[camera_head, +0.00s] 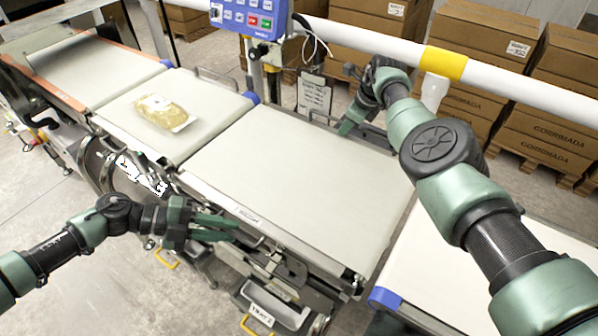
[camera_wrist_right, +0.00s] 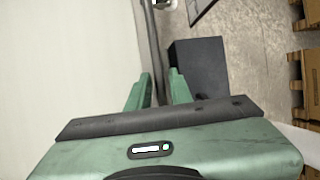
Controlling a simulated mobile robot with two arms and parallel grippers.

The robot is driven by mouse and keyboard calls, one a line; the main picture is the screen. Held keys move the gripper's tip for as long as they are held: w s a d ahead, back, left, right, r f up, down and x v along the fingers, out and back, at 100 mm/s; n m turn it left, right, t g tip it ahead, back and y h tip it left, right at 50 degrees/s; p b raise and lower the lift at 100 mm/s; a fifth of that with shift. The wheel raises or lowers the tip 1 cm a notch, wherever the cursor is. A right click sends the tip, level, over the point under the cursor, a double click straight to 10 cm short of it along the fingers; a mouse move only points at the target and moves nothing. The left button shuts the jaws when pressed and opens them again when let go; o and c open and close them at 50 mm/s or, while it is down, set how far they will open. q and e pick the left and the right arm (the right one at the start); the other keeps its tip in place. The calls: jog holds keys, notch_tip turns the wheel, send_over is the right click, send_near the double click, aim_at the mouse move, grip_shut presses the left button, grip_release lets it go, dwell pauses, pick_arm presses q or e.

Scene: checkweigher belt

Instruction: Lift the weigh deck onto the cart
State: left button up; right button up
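The weigh deck (camera_head: 305,180) is the wide pale belt section in the middle of the line in the head view. Its pale surface also fills the left of the right wrist view (camera_wrist_right: 60,60). My left gripper (camera_head: 235,228) is at its near side, by the front rail, with fingers apart. My right gripper (camera_head: 346,126) is at its far edge, beside a thin handle (camera_head: 322,118). In the right wrist view its fingers (camera_wrist_right: 160,92) are apart, with a dark bar running between them; contact cannot be told. I cannot make out a cart in either view.
A wrapped food pack (camera_head: 165,112) lies on the neighbouring belt (camera_head: 120,115) at left. Another belt (camera_head: 450,265) adjoins at right. A blue control panel (camera_head: 250,15), a white rail (camera_head: 375,42) and stacked cartons (camera_head: 480,30) stand behind. Grey floor (camera_head: 60,200) is open at front left.

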pick_arm(q)
grip_shut()
pick_arm(e)
grip_shut()
dwell(1.0)
pick_arm(q)
jog(key=shift+w+r, duration=0.1)
jog(key=shift+r, duration=0.1)
pick_arm(e)
jog(key=shift+w+r, duration=0.15)
jog(key=shift+r, duration=0.05)
